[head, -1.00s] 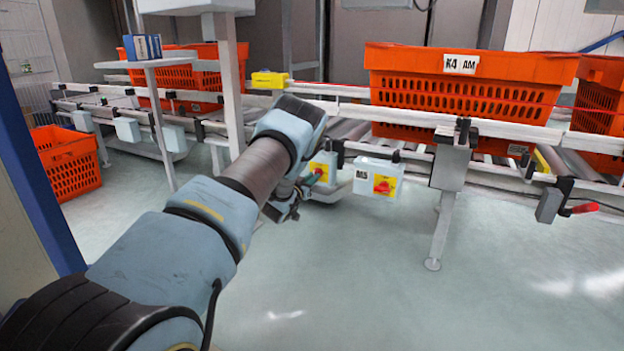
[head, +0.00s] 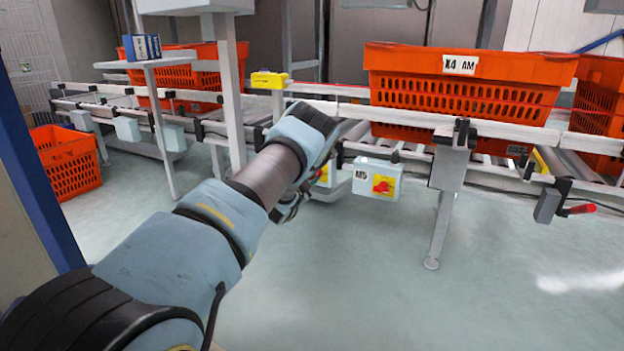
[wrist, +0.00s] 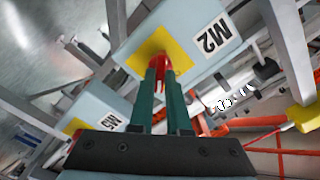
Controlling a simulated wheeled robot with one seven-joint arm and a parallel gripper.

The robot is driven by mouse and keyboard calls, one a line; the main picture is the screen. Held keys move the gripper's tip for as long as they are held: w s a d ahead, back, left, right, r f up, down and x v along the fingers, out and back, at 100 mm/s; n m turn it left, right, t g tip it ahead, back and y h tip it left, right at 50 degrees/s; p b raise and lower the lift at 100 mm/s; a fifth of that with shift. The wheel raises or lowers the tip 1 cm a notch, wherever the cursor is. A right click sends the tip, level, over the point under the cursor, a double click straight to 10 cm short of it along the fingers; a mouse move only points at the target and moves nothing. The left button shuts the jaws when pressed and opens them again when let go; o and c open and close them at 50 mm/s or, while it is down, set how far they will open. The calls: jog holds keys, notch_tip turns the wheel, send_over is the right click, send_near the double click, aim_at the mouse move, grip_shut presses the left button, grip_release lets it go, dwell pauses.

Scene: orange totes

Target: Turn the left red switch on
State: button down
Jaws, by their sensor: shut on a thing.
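The left red switch (wrist: 157,57) sits on a yellow plate (wrist: 184,50) on a pale box labelled M2 in the wrist view. My gripper (wrist: 161,72) has its two green fingers closed on this switch, one at each side, and they cover part of it. How far the switch is turned cannot be told. In the head view, my arm hides most of this box, and a yellow bit of it (head: 324,171) shows beside my wrist. The right red switch (head: 383,186) is on the box labelled M5 (head: 362,185), untouched.
A roller conveyor with white rails (head: 410,117) runs behind the switch boxes, with an orange tote (head: 465,95) on it. A metal leg (head: 445,205) stands right of the M5 box. Another orange tote (head: 66,163) is on the floor at left. The front floor is clear.

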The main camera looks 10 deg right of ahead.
jog(key=m, duration=0.4)
jog(key=shift+f+m, duration=0.15)
jog(key=shift+m, duration=1.95)
jog(key=c, duration=0.9)
grip_release()
jog(key=p+v, duration=0.3)
jog(key=v, duration=0.8)
jog(key=shift+d, duration=0.1)
